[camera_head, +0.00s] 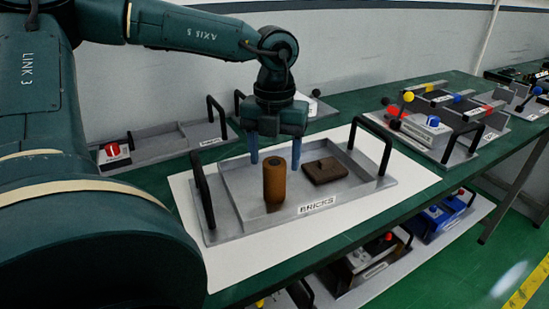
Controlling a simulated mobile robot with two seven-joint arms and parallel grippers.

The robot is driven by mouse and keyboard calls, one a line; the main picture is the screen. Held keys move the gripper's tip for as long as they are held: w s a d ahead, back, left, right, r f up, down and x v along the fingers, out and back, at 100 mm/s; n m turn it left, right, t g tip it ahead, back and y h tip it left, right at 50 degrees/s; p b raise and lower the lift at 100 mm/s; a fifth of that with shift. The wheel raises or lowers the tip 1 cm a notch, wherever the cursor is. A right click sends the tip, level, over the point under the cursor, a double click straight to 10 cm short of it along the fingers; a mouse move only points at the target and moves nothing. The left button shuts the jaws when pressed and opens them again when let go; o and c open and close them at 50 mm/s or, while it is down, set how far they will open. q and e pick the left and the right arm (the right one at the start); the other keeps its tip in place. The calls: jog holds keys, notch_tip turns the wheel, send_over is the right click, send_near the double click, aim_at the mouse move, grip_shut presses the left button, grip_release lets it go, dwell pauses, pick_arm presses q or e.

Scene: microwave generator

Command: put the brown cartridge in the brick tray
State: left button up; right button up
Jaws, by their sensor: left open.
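The brown cartridge (274,183) is an upright cylinder with a dark hole in its top. It stands in the brick tray (225,213), a grey metal tray labelled BRICKS with a black handle at each end. A dark brown flat brick (326,171) lies in the tray to the right of the cartridge. My left gripper (275,162) points down over the tray, open. Its two blue fingers are apart, on either side of the cartridge's top in the picture, with a gap showing. I cannot tell the exact depth between them. My right gripper is not in view.
The tray rests on a white sheet (405,178) on the green bench. Another grey tray with a red-topped part (113,151) is at the back left. A tray with coloured knobs (425,128) is to the right. More trays (365,262) sit on a lower shelf.

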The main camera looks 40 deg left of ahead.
pick_arm(q)
notch_tip(320, 180, up, 11)
jog(key=shift+f, duration=0.15)
jog(key=shift+s+d+f, duration=0.1)
dwell(0.6)
